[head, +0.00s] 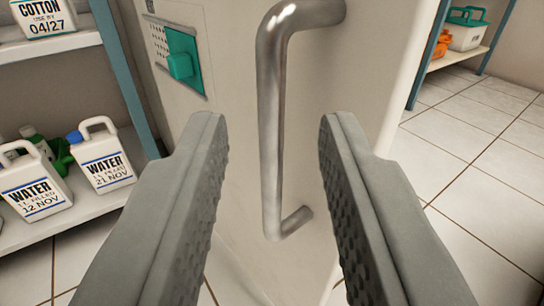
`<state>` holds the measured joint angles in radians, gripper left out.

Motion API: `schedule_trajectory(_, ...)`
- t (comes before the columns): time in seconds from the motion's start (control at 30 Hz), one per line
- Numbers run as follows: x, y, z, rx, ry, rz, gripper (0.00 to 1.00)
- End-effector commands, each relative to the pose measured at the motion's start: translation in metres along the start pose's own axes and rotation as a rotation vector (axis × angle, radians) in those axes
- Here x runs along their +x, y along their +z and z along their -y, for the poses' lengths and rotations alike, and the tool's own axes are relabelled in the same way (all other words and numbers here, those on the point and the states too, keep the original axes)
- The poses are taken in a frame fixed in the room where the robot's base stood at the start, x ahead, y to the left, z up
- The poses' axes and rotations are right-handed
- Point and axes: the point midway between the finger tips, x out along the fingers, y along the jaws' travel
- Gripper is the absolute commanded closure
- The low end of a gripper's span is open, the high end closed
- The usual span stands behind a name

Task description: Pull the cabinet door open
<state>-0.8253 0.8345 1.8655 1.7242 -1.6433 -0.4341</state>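The cabinet door (235,100) is a cream panel filling the middle of the view, and it looks closed, though its seam is hard to make out. A shiny metal bar handle (271,130) runs up and down on it, bent into the door at top and bottom. My gripper (275,125) is open, with one grey padded finger on each side of the handle's lower half. Gaps show between both fingers and the bar, so neither appears to touch it. The fingers hide parts of the door's lower area.
A green latch or switch plate (183,60) sits on the cabinet's upper left. Left shelves hold water jugs (104,160) and a cotton container (45,18). At the upper right, another shelf (455,58) holds a green-lidded box (466,30). Tiled floor (480,170) at right is clear.

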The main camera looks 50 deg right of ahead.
Motion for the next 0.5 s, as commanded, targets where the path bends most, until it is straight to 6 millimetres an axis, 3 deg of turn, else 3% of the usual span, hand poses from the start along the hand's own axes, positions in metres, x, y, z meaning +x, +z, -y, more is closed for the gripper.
schedule_trajectory(0.3, -0.065, 0.001, 0.001, -0.001, -0.002, 0.0, 0.71)
schedule_trajectory(0.5, -0.094, 0.0, 0.001, 0.0, -0.001, 0.0, 0.71)
